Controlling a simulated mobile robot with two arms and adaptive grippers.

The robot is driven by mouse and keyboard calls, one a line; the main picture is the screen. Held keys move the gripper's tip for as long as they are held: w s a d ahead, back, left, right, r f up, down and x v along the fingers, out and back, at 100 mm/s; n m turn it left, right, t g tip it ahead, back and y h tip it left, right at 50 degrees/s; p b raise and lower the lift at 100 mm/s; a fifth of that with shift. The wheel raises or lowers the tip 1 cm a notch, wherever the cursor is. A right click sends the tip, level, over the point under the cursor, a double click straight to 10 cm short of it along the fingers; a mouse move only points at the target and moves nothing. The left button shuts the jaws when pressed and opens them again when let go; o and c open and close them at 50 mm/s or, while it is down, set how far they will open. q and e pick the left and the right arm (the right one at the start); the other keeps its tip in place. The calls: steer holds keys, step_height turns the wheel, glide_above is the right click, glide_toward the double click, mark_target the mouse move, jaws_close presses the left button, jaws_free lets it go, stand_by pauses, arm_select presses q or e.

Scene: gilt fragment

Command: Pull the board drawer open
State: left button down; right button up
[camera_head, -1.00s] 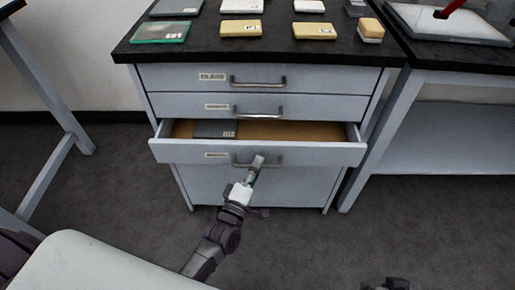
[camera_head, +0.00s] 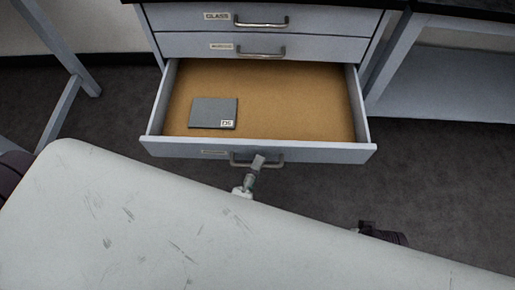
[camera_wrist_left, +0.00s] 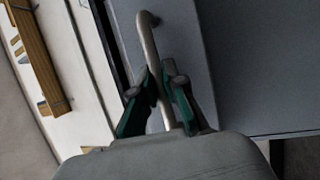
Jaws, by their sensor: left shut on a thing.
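The board drawer (camera_head: 300,151) is the third one down in the grey cabinet. It stands far out, with its tan floor (camera_head: 300,95) bare except for a flat grey board (camera_head: 214,112) with a small white label, lying at the left. My left gripper (camera_head: 257,164) is at the middle of the drawer's front, shut on its metal bar handle (camera_head: 274,158). In the left wrist view the green-sided fingers sit on both sides of the handle bar (camera_wrist_left: 149,40). My left forearm is hidden behind a pale part of my own body.
The drawer marked GLASS (camera_head: 310,19) and the drawer below it (camera_head: 310,46) are shut. A grey bench (camera_head: 440,85) stands at the right, a table leg (camera_head: 62,95) at the left. Dark floor shows at both sides. A dark part, seemingly of my right arm, shows at the lower right.

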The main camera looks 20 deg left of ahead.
arm_select(q)
steer(key=shift+s+d, duration=0.1)
steer(key=shift+s, duration=0.3)
arm_select(e)
steer(key=shift+f, duration=0.3)
arm_select(q)
steer(key=c, duration=1.2)
jaws_free()
steer(key=v, duration=1.2)
